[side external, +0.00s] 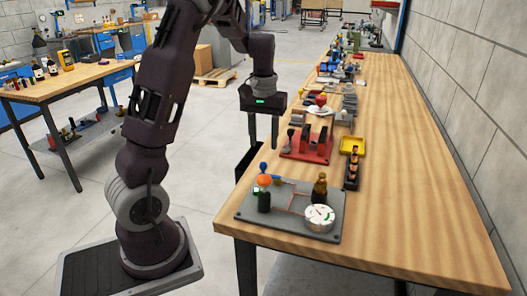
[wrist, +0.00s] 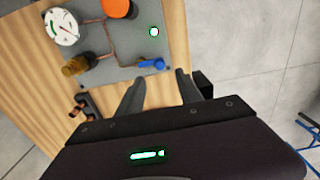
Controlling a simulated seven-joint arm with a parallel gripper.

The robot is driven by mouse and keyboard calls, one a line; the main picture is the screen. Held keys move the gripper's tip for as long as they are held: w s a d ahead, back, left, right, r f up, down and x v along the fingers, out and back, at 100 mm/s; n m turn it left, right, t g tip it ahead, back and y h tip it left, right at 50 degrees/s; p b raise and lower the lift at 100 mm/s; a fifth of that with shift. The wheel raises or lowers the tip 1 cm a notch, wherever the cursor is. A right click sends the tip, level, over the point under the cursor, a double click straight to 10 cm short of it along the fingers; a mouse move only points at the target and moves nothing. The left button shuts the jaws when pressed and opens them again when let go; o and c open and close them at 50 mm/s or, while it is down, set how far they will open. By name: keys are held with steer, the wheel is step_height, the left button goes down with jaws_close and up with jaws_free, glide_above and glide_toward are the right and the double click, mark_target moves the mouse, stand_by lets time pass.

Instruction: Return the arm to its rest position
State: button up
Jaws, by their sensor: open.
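My gripper (side external: 264,128) hangs in the air at the table's left edge, beyond the grey board. In the wrist view my gripper (wrist: 161,86) has its two fingers apart with nothing between them. The grey board (side external: 246,212) lies on the near end of the wooden table and carries a thin copper tube (wrist: 109,38). Also on the board are a white dial gauge (side external: 319,213), a brass-coloured fitting (side external: 320,187), an orange-topped part (side external: 264,181), a blue handle (wrist: 152,64) and a green light (wrist: 154,31). My gripper is apart from all of them.
A red stand (side external: 306,152), a dark tray (side external: 352,172) and a yellow bin (side external: 352,145) sit farther along the wooden table (side external: 410,190), with more clutter behind. The table's right side is bare. Another bench (side external: 60,85) stands at left, with open floor between.

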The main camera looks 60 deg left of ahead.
steer(key=shift+r, duration=0.25)
steer(key=shift+d, duration=0.1)
steer(key=s+d+r+m+t, duration=0.2)
steer(key=s+d+r+m, duration=0.15)
steer(key=d+r, duration=0.65)
steer(key=s+d+m+t, duration=0.3)
steer(key=s+d+m, duration=0.2)
steer(key=s+d, duration=0.8)
steer(key=shift+s+f+m+t, duration=0.25)
steer(key=shift+s+m+t, duration=0.1)
steer(key=shift+s, duration=0.3)
